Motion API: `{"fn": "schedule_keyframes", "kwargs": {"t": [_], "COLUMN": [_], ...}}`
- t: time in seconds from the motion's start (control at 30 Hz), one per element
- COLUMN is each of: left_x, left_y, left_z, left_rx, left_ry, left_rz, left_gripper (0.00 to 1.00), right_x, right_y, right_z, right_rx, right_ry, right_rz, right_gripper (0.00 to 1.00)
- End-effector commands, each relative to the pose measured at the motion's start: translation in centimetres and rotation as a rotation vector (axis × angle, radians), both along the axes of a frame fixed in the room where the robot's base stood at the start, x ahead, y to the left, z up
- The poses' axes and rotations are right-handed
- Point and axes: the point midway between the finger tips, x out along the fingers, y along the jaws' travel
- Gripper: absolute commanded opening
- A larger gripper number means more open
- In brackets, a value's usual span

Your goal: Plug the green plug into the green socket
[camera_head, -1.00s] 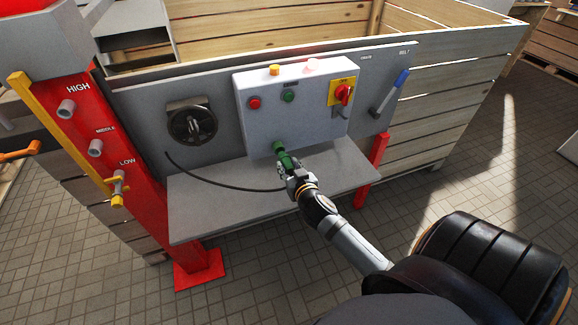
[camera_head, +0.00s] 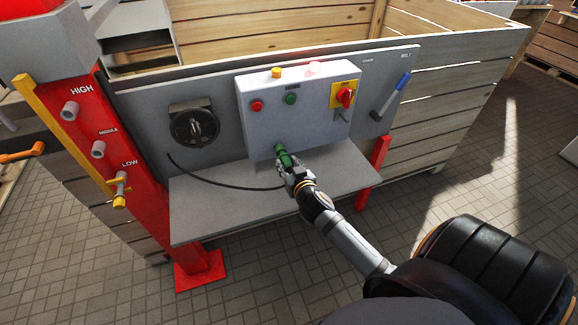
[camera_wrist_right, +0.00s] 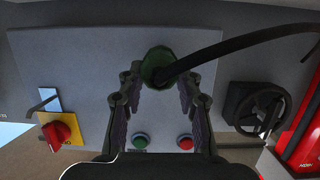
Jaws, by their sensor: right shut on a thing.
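The green plug (camera_head: 286,160) is held in my right gripper (camera_head: 292,172), at the lower front of the grey control box. The green socket (camera_head: 279,149) shows only as a small green part just beyond the plug, mostly hidden by it. Plug and socket look in line and touching or nearly so; I cannot tell how deep the plug sits. In the right wrist view the green plug (camera_wrist_right: 157,62) lies between the fingertips of my right gripper (camera_wrist_right: 160,84), with its black cable running off right. My left gripper is not in view.
The control box (camera_head: 258,128) carries red, green and yellow buttons and a red rotary switch (camera_head: 346,97). A grey shelf (camera_head: 215,215) lies below. The black cable (camera_head: 215,184) loops left under a black handwheel (camera_head: 193,125). A red post (camera_head: 95,150) stands left.

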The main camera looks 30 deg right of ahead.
Motion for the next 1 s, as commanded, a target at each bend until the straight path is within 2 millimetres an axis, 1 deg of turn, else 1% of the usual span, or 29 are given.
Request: {"fn": "schedule_keyframes", "kwargs": {"t": [0.77,0.8,0.97,1.0], "left_x": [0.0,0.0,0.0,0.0], "left_y": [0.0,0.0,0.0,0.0], "left_z": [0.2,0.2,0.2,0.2], "left_rx": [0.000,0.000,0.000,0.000], "left_ry": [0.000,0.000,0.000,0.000], "left_rz": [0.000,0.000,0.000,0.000], "left_gripper": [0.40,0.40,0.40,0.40], "right_x": [1.9,1.9,1.9,1.9], "right_y": [-0.4,-0.5,-0.4,-0.4], "right_z": [0.0,0.0,0.0,0.0], "right_rx": [0.000,0.000,0.000,0.000], "right_ry": [-0.001,0.000,0.000,0.000], "right_rz": [0.000,0.000,0.000,0.000], "right_gripper": [0.03,0.38,0.60,0.61]}}
